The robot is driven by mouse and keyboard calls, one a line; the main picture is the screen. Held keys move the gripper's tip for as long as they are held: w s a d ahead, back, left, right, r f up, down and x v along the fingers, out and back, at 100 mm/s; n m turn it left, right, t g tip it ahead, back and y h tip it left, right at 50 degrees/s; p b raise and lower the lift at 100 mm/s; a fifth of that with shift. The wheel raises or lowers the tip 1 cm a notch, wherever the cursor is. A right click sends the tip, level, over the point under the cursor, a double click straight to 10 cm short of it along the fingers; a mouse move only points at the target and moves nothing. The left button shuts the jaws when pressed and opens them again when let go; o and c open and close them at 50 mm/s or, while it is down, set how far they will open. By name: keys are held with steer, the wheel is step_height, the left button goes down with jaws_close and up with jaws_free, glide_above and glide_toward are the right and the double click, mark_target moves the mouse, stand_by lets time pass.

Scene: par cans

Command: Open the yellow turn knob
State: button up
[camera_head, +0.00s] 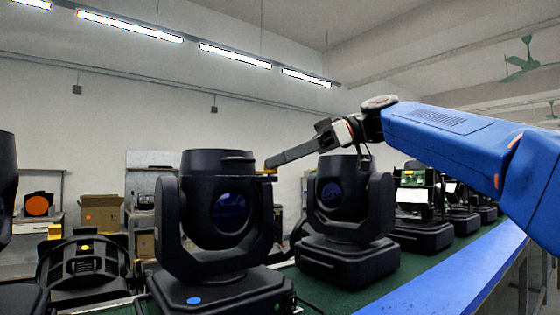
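A small yellow-orange piece (270,165) shows at the upper right side of a black moving-head light (222,190); it may be the yellow turn knob, but it is too small to be sure. My gripper (274,161) reaches in from the right, and its dark fingers end right at this piece. I cannot tell whether they touch it. The fingers overlap in this view, so the gap between them is hidden.
A second black light (345,215) stands close to the right, under my blue arm. More lights line the green bench top (385,284) behind it. A black fixture with a yellow dot (84,250) is at left. A cardboard box (100,212) stands behind.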

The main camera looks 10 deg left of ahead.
jaws_close()
steer(key=shift+s, duration=0.1)
steer(key=m+t, duration=0.2)
steer(key=s+m+t, duration=0.1)
steer(key=m+t, duration=0.1)
steer(key=t, duration=0.1)
steer(key=m+t, duration=0.2)
steer(key=shift+s+a+m+t+h, duration=0.1)
steer(key=shift+s+m+t+h, duration=0.05)
steer(key=shift+m+t+h, duration=0.2)
steer(key=shift+s+a+m+t+h, duration=0.1)
steer(key=shift+m+t+h, duration=0.55)
steer(key=shift+m+t, duration=0.35)
steer(key=shift+s+a+m+t+h, duration=0.15)
steer(key=shift+m+t+h, duration=0.5)
steer(key=shift+m+t, duration=0.35)
steer(key=shift+s+a+m+t+h, duration=0.1)
steer(key=shift+m+t+h, duration=0.55)
steer(key=shift+m+t, duration=0.35)
steer(key=shift+s+a+f+m+t+h, duration=0.15)
steer(key=shift+m+t+h, duration=0.45)
steer(key=shift+m+h, duration=0.65)
steer(key=shift+w+a+r+m+t+h, duration=0.15)
steer(key=shift+m+t+h, duration=0.4)
steer(key=shift+m+h, duration=0.7)
steer(key=shift+s+f+m+h, duration=0.15)
steer(key=shift+m+h, duration=0.1)
steer(key=shift+h, duration=0.15)
